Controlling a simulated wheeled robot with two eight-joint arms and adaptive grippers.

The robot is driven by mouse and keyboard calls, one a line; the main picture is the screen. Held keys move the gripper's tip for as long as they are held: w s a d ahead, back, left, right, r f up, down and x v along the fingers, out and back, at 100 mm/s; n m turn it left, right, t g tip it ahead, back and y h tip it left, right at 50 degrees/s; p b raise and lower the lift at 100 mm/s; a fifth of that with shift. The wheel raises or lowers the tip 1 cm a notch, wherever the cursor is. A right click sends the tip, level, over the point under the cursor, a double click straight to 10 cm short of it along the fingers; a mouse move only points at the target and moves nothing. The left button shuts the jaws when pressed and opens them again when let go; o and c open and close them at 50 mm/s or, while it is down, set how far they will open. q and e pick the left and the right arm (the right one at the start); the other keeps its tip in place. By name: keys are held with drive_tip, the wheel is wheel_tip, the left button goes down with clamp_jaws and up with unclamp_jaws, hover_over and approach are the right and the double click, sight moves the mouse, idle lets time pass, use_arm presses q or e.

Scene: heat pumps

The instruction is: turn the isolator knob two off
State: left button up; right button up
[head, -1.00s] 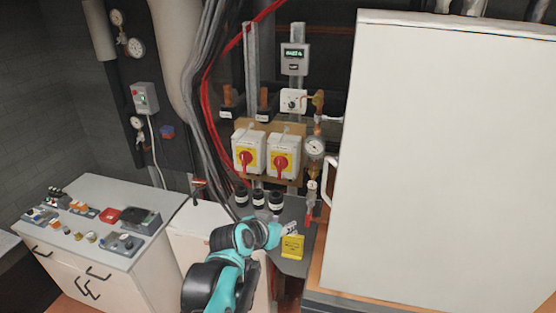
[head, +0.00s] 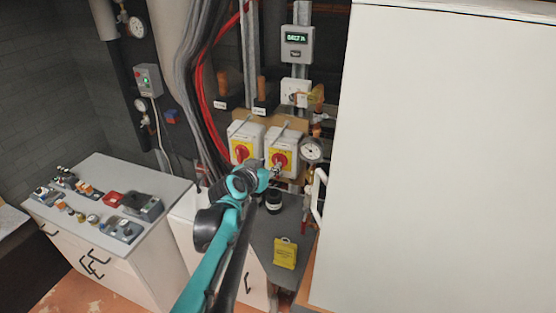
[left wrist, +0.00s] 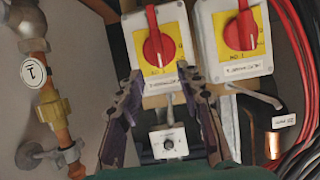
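Two white isolator boxes with yellow plates and red knobs are side by side on the wall panel. In the head view, the left knob (head: 241,152) and right knob (head: 281,160) both show. The left wrist view looks inverted: the head view's right knob (left wrist: 157,45) is on the left there and the other knob (left wrist: 241,28) on the right. Both handles stand roughly upright there. My left gripper (head: 276,171) is close to the right box; its fingers (left wrist: 158,72) are spread apart, with that knob between and beyond their tips. I cannot make out contact. My right gripper is out of view.
A gauge (head: 312,150) and pipework are just right of the boxes. A large white cabinet (head: 430,150) fills the right side. A control bench (head: 150,225) stands at left.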

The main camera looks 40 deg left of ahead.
sight(276, 161)
use_arm(q)
drive_tip(key=x, duration=0.6)
drive_tip(key=shift+s, duration=0.1)
clamp_jaws()
